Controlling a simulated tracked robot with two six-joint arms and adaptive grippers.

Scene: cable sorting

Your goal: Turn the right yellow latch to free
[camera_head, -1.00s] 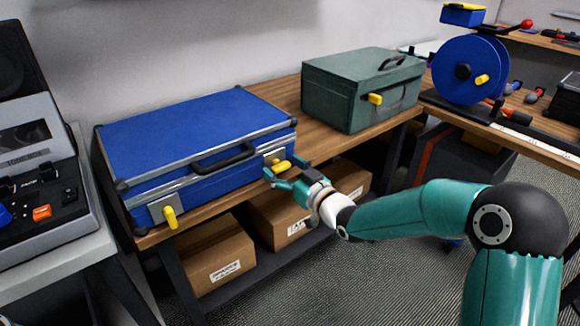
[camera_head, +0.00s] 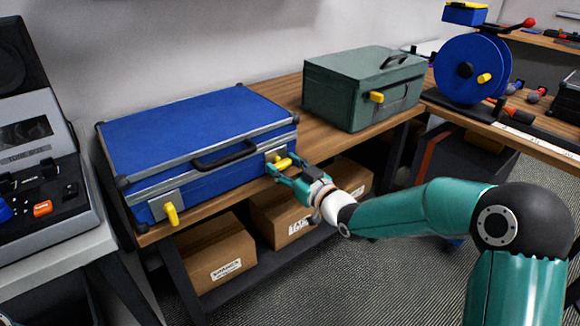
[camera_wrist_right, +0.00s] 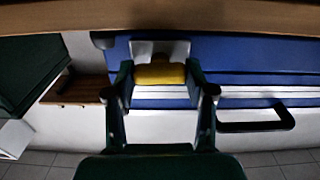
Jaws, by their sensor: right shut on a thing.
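The blue case (camera_head: 190,125) lies closed on the wooden bench, its black handle and two yellow latches on the front side. The right yellow latch (camera_head: 283,162) lies roughly sideways across its metal plate. My right gripper (camera_head: 284,168) is at this latch, with one finger on each side. In the right wrist view the yellow latch (camera_wrist_right: 160,74) sits between the two fingers (camera_wrist_right: 160,85), and the gripper is shut on it. The left yellow latch (camera_head: 171,214) hangs downward on its plate.
A green box (camera_head: 340,95) with its own yellow latch (camera_head: 376,97) stands further right on the bench. Cardboard boxes (camera_head: 225,262) sit on the shelf below. A grey console (camera_head: 40,180) stands at the left. A blue reel (camera_head: 462,72) stands at the back right.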

